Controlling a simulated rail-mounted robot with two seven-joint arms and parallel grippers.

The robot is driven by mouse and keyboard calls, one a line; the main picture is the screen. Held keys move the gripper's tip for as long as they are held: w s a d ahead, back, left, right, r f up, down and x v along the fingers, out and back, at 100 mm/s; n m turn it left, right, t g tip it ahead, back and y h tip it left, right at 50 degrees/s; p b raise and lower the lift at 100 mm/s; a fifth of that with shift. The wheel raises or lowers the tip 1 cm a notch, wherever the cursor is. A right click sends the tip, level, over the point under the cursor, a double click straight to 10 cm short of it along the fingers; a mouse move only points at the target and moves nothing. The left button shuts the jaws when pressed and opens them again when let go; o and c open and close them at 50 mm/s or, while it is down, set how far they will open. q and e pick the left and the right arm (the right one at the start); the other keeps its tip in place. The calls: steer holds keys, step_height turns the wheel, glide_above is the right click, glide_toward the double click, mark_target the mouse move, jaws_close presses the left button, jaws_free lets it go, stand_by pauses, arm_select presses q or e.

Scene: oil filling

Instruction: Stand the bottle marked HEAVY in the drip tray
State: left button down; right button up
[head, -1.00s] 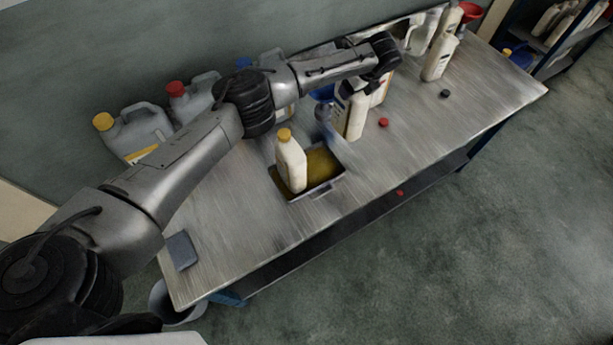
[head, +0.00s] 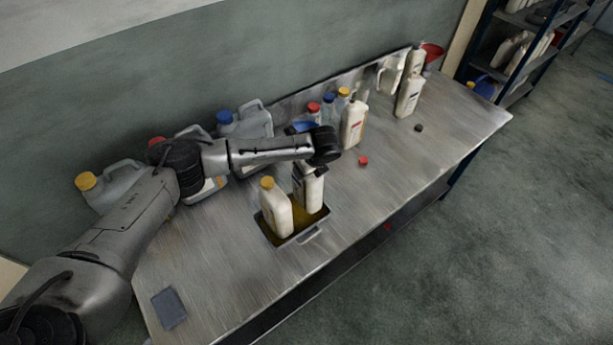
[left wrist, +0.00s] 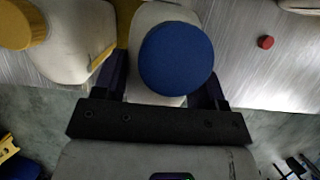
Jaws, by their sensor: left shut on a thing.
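The drip tray (head: 312,232) lies on the bench with dark yellow oil in it. A white bottle with a yellow cap (head: 275,212) stands in its left part; it also shows in the left wrist view (left wrist: 75,48). My left gripper (head: 318,170) is shut on a white bottle with a blue cap (head: 309,192), at the tray's right part. The bottle is roughly upright; I cannot tell whether its base touches the tray floor. In the left wrist view the blue cap (left wrist: 176,58) sits between the fingers. No marking is legible. My right gripper is not in view.
Several grey jugs (head: 245,122) stand along the wall behind the arm. More bottles (head: 353,125) stand right of the tray, with a loose red cap (head: 363,160) and a black cap (head: 418,127). A dark pad (head: 169,308) lies at the near left; the bench front is clear.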

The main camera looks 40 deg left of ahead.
arm_select(q)
steer(key=shift+s+f, duration=0.2)
steer(key=shift+s, duration=0.15)
step_height(320, 180, down, 4)
steer(key=shift+r, duration=0.1)
stand_by(0.3)
steer(key=c, duration=0.6)
jaws_free()
steer(key=shift+f, duration=0.2)
steer(key=shift+c, duration=0.2)
steer(key=o, duration=0.5)
steer(key=v, duration=1.2)
steer(key=shift+r, duration=0.1)
